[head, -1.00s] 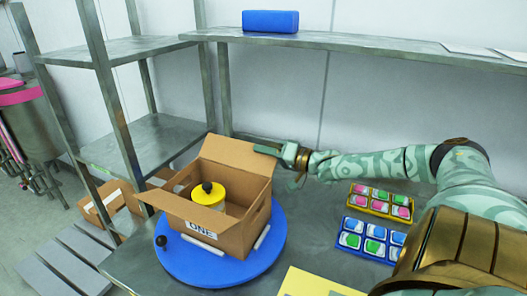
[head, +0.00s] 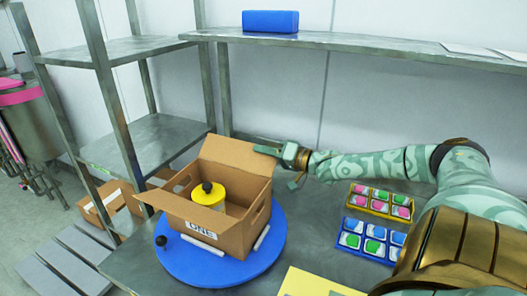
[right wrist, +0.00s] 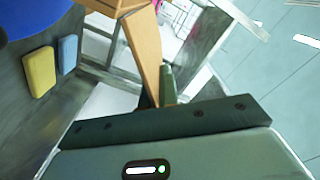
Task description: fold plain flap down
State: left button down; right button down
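An open cardboard box (head: 236,232) with a label reading ONE on its front stands on a blue turntable (head: 183,268). Its plain back flap (head: 228,155) stands up, leaning back. The front flap (head: 178,207) sticks outward above the label. A yellow drum (head: 208,196) with a black knob is inside the box. My right gripper (head: 265,150) is at the top right corner of the back flap, touching or very close. In the right wrist view, a cardboard edge (right wrist: 144,45) reaches down beside its green finger (right wrist: 168,84); whether it grips is unclear. My left gripper is out of view.
A yellow tray (head: 380,203) and a blue tray (head: 368,241) hold small coloured items right of the turntable. A yellow sheet (head: 315,284) lies at the front. A shelf rack (head: 150,140) stands left; a blue block (head: 270,21) sits on the upper shelf.

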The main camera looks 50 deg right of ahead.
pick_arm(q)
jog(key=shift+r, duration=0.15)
